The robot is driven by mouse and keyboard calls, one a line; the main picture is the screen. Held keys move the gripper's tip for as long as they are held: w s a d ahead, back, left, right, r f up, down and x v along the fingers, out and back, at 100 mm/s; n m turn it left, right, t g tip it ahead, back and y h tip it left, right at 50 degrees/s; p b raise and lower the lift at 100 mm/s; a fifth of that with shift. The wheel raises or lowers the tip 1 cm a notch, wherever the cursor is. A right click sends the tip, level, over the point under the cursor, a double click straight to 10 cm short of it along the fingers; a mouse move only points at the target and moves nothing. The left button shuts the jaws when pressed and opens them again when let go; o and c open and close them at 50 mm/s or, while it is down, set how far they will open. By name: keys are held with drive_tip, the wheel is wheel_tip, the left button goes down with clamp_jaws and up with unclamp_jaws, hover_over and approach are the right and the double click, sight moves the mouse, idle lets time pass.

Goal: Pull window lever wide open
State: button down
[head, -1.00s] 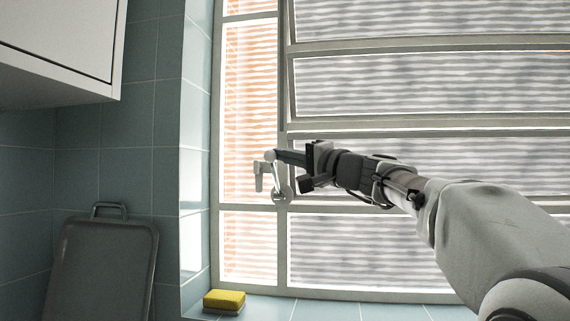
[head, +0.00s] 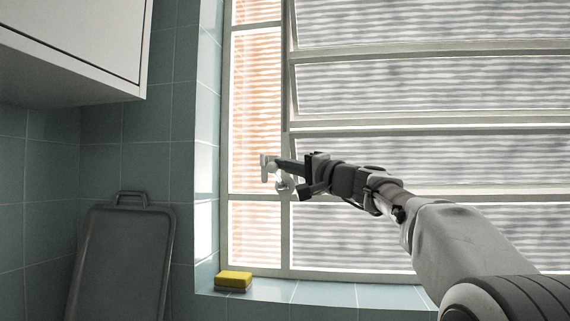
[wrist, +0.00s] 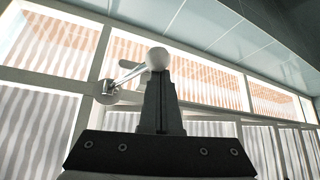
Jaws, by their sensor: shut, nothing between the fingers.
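The window lever (head: 266,163) is a small pale metal crank on the frame between the narrow left pane and the wide slatted panes. Its round base (head: 284,183) sits at lower right of its handle. In the wrist view, its white ball end (wrist: 158,58) lies at my fingertips, with a rod running left to the base (wrist: 107,92). My gripper (head: 279,166) reaches in from the right; its dark fingers are shut and empty. They overlap or touch the ball end; the exact contact is unclear. In the wrist view, the shut fingers (wrist: 161,84) point at the ball.
The window (head: 420,85) has several wide panes, the upper ones tilted out. A yellow sponge (head: 233,279) lies on the tiled sill. A grey tray (head: 122,258) leans on the left wall under a white cabinet (head: 75,40). Space around the lever looks clear.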

drive_tip(key=shift+s+f, duration=0.1)
drive_tip(key=shift+f, duration=0.2)
idle(0.4)
